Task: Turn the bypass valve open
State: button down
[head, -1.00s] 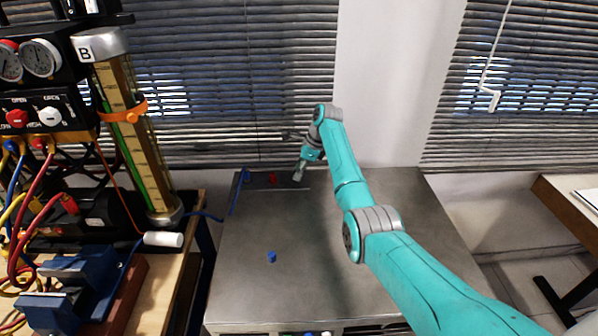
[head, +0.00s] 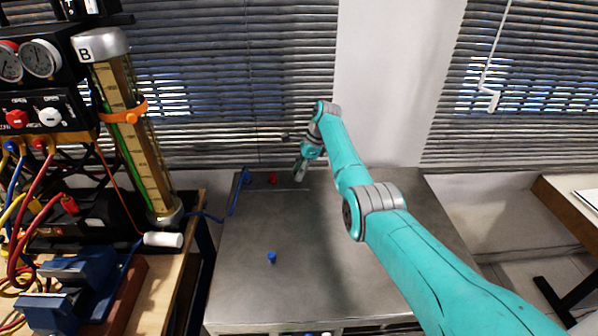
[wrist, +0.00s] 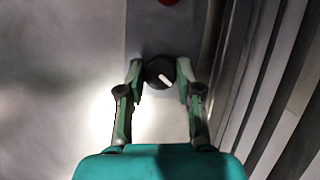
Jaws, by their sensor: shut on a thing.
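A round black knob (wrist: 154,77) with a white pointer line sits between the fingertips in the wrist view. Its pointer runs diagonally, from upper left to lower right. My gripper (wrist: 160,70) is shut on this knob, one finger on each side. In the head view my gripper (head: 300,174) is low at the back of the grey bench top, and the knob is hidden there. No label shows whether this knob is the bypass valve.
A red fitting (head: 273,178) stands just left of my gripper. A blue hose (head: 236,198) runs at the bench's back left, and a blue knob (head: 271,257) sits nearer. Window blinds (head: 240,90) rise close behind. The bench top (head: 300,225) is mostly clear.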

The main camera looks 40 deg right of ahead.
jog(key=c, duration=0.8)
grip_release()
jog(key=shift+o, duration=0.2)
jog(key=v, duration=1.2)
jog(key=shift+a, duration=0.1)
